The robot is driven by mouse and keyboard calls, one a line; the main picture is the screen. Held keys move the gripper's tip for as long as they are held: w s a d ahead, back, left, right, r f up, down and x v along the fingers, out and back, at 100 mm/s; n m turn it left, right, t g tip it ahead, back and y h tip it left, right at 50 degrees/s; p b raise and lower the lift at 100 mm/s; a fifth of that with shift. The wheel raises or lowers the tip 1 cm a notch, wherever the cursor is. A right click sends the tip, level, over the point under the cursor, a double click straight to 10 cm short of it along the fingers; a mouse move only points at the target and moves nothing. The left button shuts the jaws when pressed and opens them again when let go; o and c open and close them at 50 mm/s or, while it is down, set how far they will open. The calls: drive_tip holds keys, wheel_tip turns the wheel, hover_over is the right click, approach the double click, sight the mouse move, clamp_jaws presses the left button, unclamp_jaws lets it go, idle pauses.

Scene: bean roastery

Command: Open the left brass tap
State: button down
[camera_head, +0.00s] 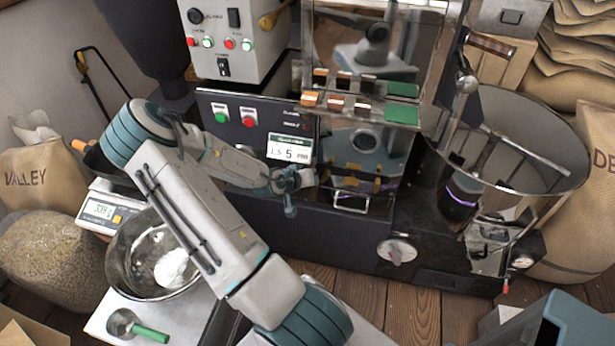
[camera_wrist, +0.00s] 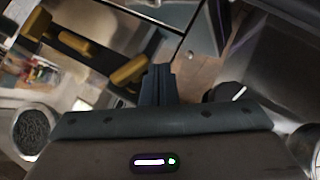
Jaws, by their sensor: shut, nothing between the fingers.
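Small brass-coloured pieces (camera_head: 352,168) show low on the front of the dark roasting machine, right of my gripper in the head view. In the wrist view a brass handle (camera_wrist: 128,71) lies just left of my fingertips, and another brass handle (camera_wrist: 75,45) is farther up and left. I cannot tell for sure which one is the left tap, or whether either is turned. My gripper (camera_head: 290,208) is shut and empty in front of the machine. Its closed fingers (camera_wrist: 157,80) point toward the machine and look apart from the handles.
A glass-fronted sample panel (camera_head: 375,45) rises above the brass pieces. A round metal cooling pan (camera_head: 545,165) is at right. A steel bowl (camera_head: 120,255) and a scale (camera_head: 100,212) stand at left below my arm. Wooden floor (camera_head: 410,310) is clear in front.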

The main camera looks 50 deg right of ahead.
drive_tip(key=shift+f+b, duration=0.4)
drive_tip(key=shift+f, duration=0.1)
drive_tip(key=shift+s, duration=0.1)
drive_tip(key=shift+r, duration=0.1)
idle(1.1)
drive_tip(key=w+a+r+p, duration=0.1)
drive_tip(key=w+a+r, duration=0.1)
drive_tip(key=a, duration=0.3)
drive_tip(key=w+a+r+p, duration=0.2)
drive_tip(key=w+a+r, duration=0.1)
drive_tip(key=a, duration=0.2)
drive_tip(key=shift+w+a, duration=0.3)
drive_tip(key=shift+a, duration=0.05)
idle(0.5)
